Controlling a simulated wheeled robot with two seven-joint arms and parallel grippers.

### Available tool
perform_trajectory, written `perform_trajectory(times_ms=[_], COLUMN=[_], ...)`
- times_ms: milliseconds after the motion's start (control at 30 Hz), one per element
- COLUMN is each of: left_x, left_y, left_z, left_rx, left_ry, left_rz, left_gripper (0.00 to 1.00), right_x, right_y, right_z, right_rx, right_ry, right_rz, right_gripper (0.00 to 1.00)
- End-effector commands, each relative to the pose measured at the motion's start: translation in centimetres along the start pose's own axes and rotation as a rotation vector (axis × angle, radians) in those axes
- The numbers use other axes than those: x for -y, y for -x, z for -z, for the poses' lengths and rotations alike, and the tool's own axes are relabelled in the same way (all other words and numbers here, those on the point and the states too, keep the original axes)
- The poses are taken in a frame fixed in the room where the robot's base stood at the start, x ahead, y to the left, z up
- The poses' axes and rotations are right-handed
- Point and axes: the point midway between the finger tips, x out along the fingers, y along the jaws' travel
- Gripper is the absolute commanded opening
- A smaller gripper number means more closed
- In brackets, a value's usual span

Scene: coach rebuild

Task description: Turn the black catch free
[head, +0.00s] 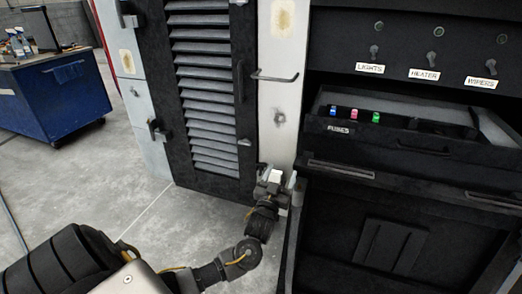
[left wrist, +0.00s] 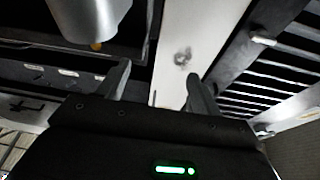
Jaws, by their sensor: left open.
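A tall black louvred door (head: 213,100) stands in the left half of the head view. On its right edge is a small dark fitting (head: 244,142), which may be the black catch; I cannot be sure. My left gripper (head: 279,178) is open and empty, low in front of the pale post (head: 279,100) beside this door. In the left wrist view, the gripper's two fingers (left wrist: 157,82) stand apart with the post between and beyond them. A small pale fitting (left wrist: 262,40) shows on the louvred door's dark frame there. My right gripper is not in view.
An open drawer marked FUSES (head: 380,148) holds small coloured fuses. Labelled switches (head: 437,58) sit above it. A dark bar handle (head: 275,77) sticks out from the post. A blue cabinet (head: 60,95) stands at far left. The grey floor (head: 95,185) between is clear.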

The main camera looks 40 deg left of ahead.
Motion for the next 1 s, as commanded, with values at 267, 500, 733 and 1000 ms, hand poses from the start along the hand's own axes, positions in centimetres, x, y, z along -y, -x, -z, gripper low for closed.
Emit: perform_trajectory(times_ms=[267,500,733,1000], left_x=[7.7,7.9,8.7,10.0], left_y=[1.6,1.7,-0.8,-5.3], left_z=[-8.3,-8.7,-9.4,-10.9], left_rx=[0.267,0.290,0.287,0.287], left_ry=[0.006,0.026,0.024,0.023], left_rz=[0.276,0.288,0.289,0.287], left_gripper=[0.65,0.65,0.65,0.65], right_x=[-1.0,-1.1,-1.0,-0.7], right_y=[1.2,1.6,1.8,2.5], right_z=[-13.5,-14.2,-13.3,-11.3], right_rx=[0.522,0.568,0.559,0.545], right_ry=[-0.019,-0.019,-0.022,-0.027], right_rz=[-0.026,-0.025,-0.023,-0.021], right_gripper=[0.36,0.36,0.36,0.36])
